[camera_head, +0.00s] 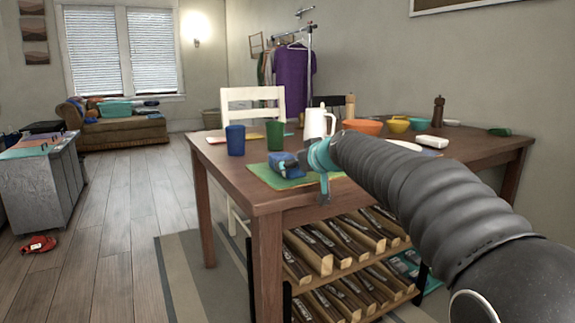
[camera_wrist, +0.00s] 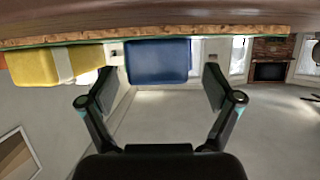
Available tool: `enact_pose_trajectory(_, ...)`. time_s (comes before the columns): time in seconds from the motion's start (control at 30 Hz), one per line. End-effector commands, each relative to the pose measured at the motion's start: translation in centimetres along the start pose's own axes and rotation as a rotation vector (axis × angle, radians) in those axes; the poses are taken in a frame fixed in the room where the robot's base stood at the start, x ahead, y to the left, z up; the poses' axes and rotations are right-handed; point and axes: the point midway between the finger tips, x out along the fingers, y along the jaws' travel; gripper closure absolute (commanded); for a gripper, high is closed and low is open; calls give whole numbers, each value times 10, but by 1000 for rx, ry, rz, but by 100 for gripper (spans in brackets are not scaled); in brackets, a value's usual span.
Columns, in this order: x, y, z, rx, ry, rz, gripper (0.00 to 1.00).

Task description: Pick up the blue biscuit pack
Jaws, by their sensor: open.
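The blue biscuit pack (camera_head: 283,163) lies on a green placemat (camera_head: 270,180) near the front edge of the wooden table. My gripper (camera_head: 308,166) is beside it, on its right, and partly covers its right end. The wrist view appears upside down, with the table along the top. There the blue pack (camera_wrist: 158,62) is in line with the gap between the open fingers of my gripper (camera_wrist: 158,88). The fingers are apart and hold nothing. I cannot tell whether they touch the pack.
A blue cup (camera_head: 235,140) and a green cup (camera_head: 274,137) stand behind the pack. A white jug (camera_head: 318,122) and an orange bowl (camera_head: 362,127) stand farther back. A yellow item with a pale band (camera_wrist: 35,66) is left of the pack in the wrist view.

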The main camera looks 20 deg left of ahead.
Motion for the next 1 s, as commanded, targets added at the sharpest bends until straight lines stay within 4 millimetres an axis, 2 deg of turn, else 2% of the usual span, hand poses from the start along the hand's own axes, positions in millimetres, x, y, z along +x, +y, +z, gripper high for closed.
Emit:
enact_pose_trajectory(0.2,26,1,0,0,-1,-1,10)
enact_pose_trajectory(0.53,31,1,0,0,-1,-1,10)
enact_pose_trajectory(0.8,31,1,0,0,-1,-1,78)
enact_pose_trajectory(1.0,30,1,0,0,0,0,80)
